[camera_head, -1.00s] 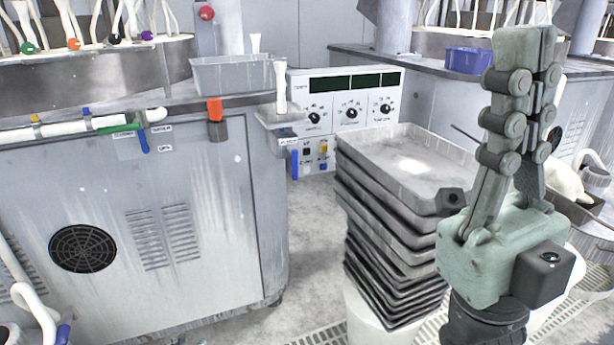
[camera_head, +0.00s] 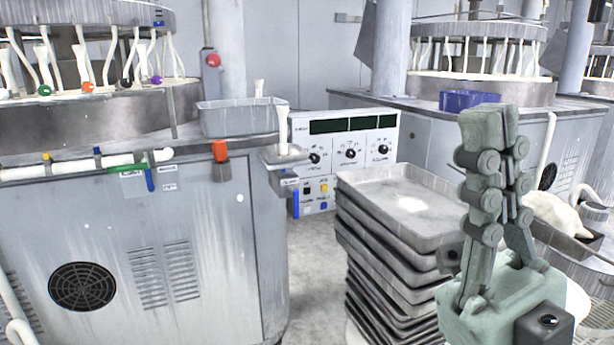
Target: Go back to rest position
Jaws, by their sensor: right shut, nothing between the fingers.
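My right gripper (camera_head: 490,118) stands upright at the right of the head view, with its fingers pointing up. The fingers are shut and hold nothing. It is in front of the right edge of a stack of grey trays (camera_head: 400,262) and hides part of it. My left gripper is not in the view.
The top tray (camera_head: 385,190) looks empty. A grey machine cabinet (camera_head: 205,215) fills the left, with a grey bin (camera_head: 238,120) on its ledge. A control panel (camera_head: 345,150) stands behind the trays. A blue bin (camera_head: 468,101) sits on the right machine.

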